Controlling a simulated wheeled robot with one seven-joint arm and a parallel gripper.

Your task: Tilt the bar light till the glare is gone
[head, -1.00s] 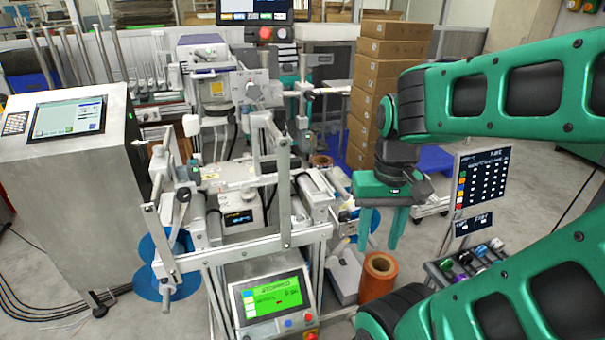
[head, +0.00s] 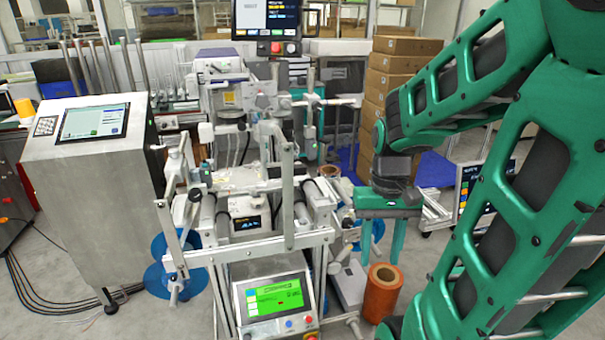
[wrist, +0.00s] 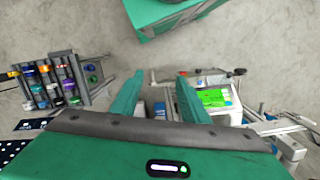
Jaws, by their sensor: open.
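The film machine (head: 244,222) stands in the middle of the head view, with a metal frame, rollers and several thin upright arms. I cannot tell for sure which of its bars is the bar light, and no glare can be made out clearly. My gripper (head: 381,243) hangs to the right of the machine, fingers pointing down, apart from it. It is open with nothing between its fingers. In the wrist view my gripper (wrist: 158,100) shows both fingers spread, with the machine's green-lit panel (wrist: 214,98) beyond them to the right.
An orange roll (head: 381,293) stands on the floor below my gripper. A steel cabinet with a screen (head: 92,122) is at left. Stacked cartons (head: 392,80) are behind. A rack of coloured items (wrist: 57,82) is at left in the wrist view.

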